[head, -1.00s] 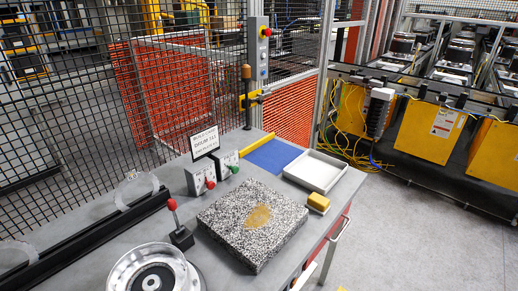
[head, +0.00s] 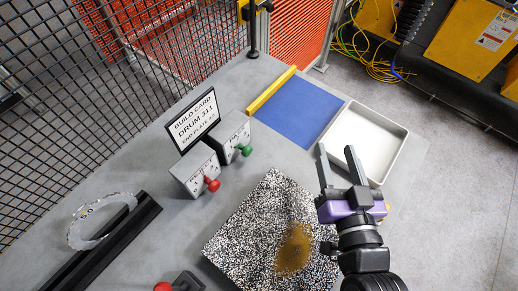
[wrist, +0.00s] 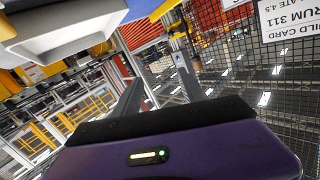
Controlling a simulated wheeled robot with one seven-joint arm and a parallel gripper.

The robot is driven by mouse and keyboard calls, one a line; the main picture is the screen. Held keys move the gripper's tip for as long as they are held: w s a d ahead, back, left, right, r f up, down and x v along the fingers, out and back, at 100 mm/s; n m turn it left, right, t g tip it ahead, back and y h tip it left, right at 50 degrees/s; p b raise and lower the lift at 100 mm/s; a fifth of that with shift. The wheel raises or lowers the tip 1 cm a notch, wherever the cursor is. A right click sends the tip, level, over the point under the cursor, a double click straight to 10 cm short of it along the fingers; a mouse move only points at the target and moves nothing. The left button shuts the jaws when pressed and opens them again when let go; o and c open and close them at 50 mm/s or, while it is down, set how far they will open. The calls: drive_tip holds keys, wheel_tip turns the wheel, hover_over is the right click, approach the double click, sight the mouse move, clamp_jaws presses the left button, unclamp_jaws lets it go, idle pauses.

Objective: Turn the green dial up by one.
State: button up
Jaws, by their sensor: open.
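The green dial (head: 246,150) is a round green knob on a short stem. It sticks out of the front of a small grey box (head: 234,133) on the bench, left of centre in the head view. The box's scale markings are too small to read. My gripper (head: 337,150) is open and empty, to the right of the green dial and apart from it, over the area between the granite block and the white tray. In the wrist view its two dark fingers (wrist: 158,80) stand apart with nothing between them. The green dial cannot be made out in the wrist view.
A similar box with a red knob (head: 213,185) stands to the left. A build card (head: 192,120) reading "DRUM 311" is behind both boxes. The speckled granite block (head: 245,225), blue mat (head: 290,108) and white tray (head: 386,122) are nearby. Mesh fencing (head: 110,60) bounds the back.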

drive_tip(key=w+a+r+n+g+y, duration=0.1)
drive_tip(key=w+a+r+n+y, duration=0.2)
drive_tip(key=w, duration=0.4)
drive_tip(key=n+g+y, duration=0.3)
drive_tip(key=n+g, duration=0.6)
drive_tip(key=g, duration=0.1)
approach(249, 152)
drive_tip(key=w+f, duration=0.1)
drive_tip(key=x, duration=0.3)
drive_tip(key=p+x, duration=0.1)
drive_tip(key=x, duration=0.3)
drive_tip(key=shift+s+a+f, duration=0.1)
drive_tip(key=shift+a+f, duration=0.05)
drive_tip(key=shift+a, duration=0.2)
clamp_jaws()
